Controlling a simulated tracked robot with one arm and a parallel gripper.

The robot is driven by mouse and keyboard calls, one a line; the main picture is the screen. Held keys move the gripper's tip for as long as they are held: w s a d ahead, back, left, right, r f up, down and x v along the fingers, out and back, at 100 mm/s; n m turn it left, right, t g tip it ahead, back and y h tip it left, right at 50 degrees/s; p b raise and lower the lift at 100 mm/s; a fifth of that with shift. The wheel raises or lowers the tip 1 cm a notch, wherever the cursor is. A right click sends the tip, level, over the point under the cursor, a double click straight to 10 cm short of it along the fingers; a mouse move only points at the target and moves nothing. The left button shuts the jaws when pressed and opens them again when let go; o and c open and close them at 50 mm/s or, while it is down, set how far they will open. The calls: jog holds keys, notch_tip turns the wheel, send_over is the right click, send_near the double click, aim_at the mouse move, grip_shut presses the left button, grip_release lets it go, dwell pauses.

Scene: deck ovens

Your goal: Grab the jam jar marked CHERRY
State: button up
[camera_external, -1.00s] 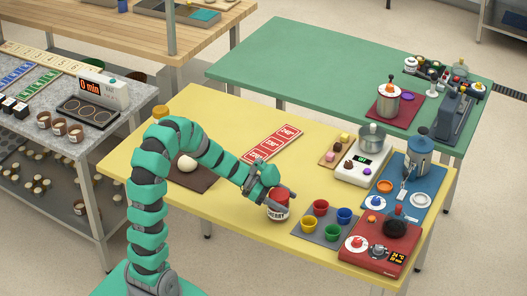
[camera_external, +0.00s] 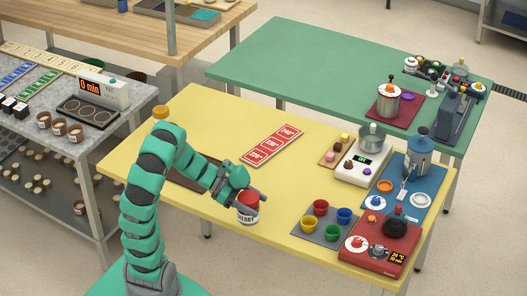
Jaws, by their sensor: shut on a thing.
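The jam jar marked CHERRY (camera_external: 247,216) has a red lid and a white label with dark lettering. It is upright, near the front edge of the yellow table (camera_external: 225,115). My gripper (camera_external: 246,199) is shut on the jar near its lid. I cannot tell whether the jar's base touches the table or is a little above it. My arm reaches in from the lower left.
Several coloured cups (camera_external: 321,207) stand on a grey mat right of the jar. A red appliance (camera_external: 376,248) is at the front right corner. A red temperature card (camera_external: 272,145) lies behind. A brown board (camera_external: 190,181) is partly hidden by my arm.

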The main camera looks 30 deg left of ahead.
jog(key=shift+s+a+f+b, duration=0.1)
jog(key=shift+s+a+b, duration=0.2)
jog(key=shift+s+b, duration=0.3)
jog(key=shift+s+a+b, duration=0.25)
jog(key=shift+s+b, duration=0.25)
jog(key=shift+b, duration=0.15)
jog(key=shift+s+a+r+b, duration=0.15)
jog(key=shift+s+a+b, duration=0.15)
jog(key=shift+s, duration=0.2)
jog(key=shift+s+a+r+b, duration=0.15)
jog(key=shift+s+a+b, duration=0.1)
jog(key=shift+s, duration=0.25)
